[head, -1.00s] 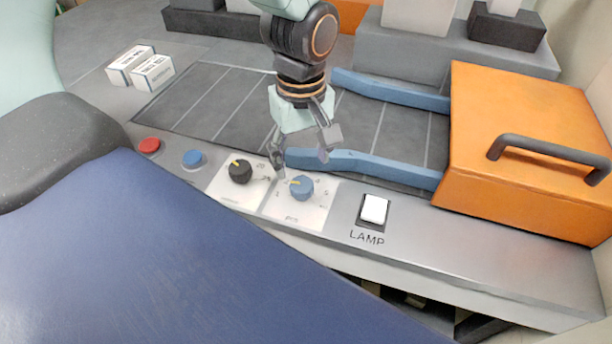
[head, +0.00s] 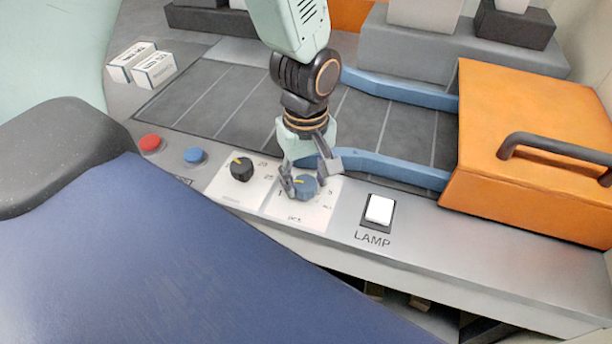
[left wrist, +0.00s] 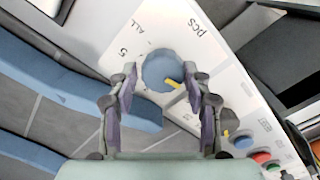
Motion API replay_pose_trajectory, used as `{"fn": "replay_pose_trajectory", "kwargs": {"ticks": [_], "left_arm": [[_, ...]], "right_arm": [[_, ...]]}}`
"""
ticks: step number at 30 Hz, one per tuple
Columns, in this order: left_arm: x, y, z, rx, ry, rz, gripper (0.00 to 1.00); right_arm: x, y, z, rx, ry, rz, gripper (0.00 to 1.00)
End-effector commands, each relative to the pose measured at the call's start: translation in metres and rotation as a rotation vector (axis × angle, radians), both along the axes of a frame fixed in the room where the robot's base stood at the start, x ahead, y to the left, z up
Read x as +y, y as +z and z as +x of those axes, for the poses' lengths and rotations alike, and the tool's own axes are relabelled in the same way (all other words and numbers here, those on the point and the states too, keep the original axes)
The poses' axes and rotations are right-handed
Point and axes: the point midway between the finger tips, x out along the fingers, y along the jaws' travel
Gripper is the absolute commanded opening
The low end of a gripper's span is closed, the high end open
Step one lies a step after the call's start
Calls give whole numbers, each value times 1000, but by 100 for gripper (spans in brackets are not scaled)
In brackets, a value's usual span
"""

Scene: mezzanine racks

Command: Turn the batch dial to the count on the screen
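The blue batch dial (head: 307,188) sits on a white plate marked "pcs" on the front panel; it also shows in the left wrist view (left wrist: 160,68). Its yellow pointer points toward the upper left in the head view. The plate's marks include 1, 5 and ALL; others are hidden or too small to read. My left gripper (head: 309,178) is down at the dial, one finger on each side. In the left wrist view its fingers (left wrist: 160,75) stand apart around the dial, with small gaps visible. My right gripper is not in view. No screen with a count shows.
A black dial (head: 241,169) stands just left of the blue one, with blue (head: 194,156) and red (head: 150,143) buttons further left. A white lamp switch (head: 379,209) is to the right. Blue rails (head: 390,168) and an orange block with a handle (head: 530,150) lie behind and right.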

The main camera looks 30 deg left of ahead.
Motion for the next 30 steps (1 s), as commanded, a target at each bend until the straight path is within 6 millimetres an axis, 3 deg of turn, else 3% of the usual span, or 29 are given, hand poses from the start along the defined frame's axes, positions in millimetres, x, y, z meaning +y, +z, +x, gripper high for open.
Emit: {"fn": "replay_pose_trajectory", "kwargs": {"ticks": [12,22,30], "left_arm": [[0,0,-1,3,1,-1,11],[0,0,-2,5,-18,-1,10],[0,2,-2,8,-151,-1,10]], "right_arm": [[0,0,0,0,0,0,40],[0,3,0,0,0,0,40],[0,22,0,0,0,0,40]]}}
